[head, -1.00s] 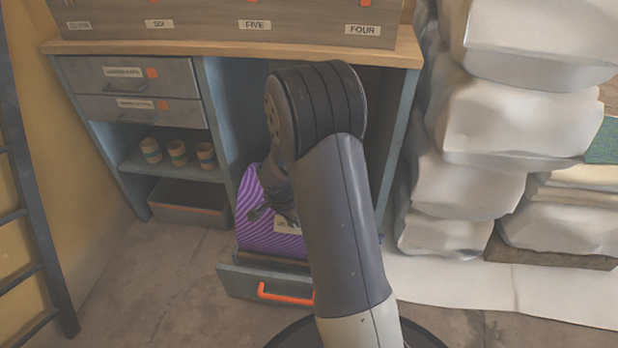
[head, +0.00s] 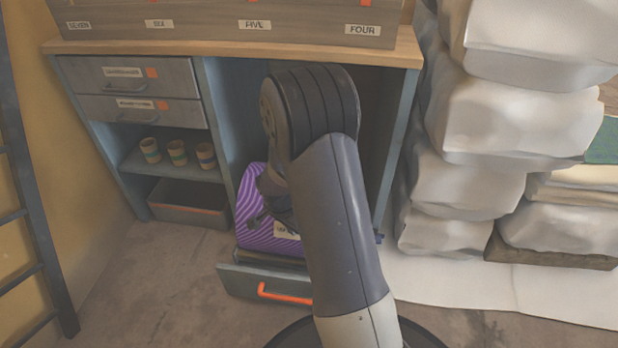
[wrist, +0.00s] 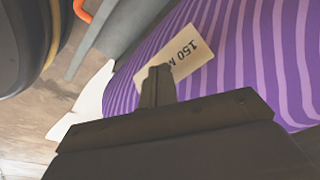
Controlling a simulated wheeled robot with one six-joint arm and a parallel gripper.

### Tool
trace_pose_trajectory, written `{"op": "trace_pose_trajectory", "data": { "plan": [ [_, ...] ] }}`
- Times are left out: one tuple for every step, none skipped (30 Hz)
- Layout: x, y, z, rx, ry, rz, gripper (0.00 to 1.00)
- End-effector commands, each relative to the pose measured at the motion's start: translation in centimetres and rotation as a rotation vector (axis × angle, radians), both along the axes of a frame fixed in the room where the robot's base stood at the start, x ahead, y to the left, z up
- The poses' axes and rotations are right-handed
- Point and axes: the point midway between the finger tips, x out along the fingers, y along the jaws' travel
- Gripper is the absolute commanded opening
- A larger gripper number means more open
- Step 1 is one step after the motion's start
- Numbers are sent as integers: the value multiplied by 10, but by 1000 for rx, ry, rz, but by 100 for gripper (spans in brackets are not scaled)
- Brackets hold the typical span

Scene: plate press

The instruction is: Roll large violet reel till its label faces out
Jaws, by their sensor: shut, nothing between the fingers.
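The large violet reel (head: 262,240) is purple with pale stripes and sits at the bottom of the cabinet's open bay, behind a low front with an orange handle. Its cream label shows partly in the head view (head: 286,230). In the wrist view the reel (wrist: 240,60) fills the upper right, and the label (wrist: 179,60) reads "150" with more hidden behind my fingers. My gripper (wrist: 158,72) is shut and empty, its fingertips over the label's lower edge. Whether they touch the reel I cannot tell. My arm hides the reel's right part in the head view.
The low front (head: 235,283) carries an orange handle (head: 285,296). Three striped cups (head: 178,153) stand on a shelf at left, with drawers above. White wrapped stacks (head: 465,185) crowd the right side. A dark ladder (head: 35,230) stands at far left. Floor between is clear.

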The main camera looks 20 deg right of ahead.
Motion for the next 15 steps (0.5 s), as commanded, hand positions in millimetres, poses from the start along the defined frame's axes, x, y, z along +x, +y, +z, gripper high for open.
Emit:
{"op": "trace_pose_trajectory", "data": {
  "plan": [
    [0, 0, 0, 0, 0, 0, 0],
    [0, 0, 0, 0, 0, 0, 0],
    [0, 0, 0, 0, 0, 0, 0],
    [0, 0, 0, 0, 0, 0, 0],
    [0, 0, 0, 0, 0, 0, 0],
    [0, 0, 1, 0, 0, 0, 0],
    [0, 0, 2, 0, 0, 0, 0],
    [-1, 1, 4, 0, 0, 0, 0],
    [-1, 1, 7, 0, -1, 0, 0],
    [-2, 2, 10, 0, -1, 0, 0],
    [-2, 2, 13, 0, -1, 0, 0],
    [-3, 3, 16, 0, -1, 0, 0],
    [-4, 3, 18, 0, -1, 0, 0],
    [-4, 4, 21, 0, -1, 0, 0],
    [-5, 4, 24, 0, -1, 0, 0]
  ]
}}
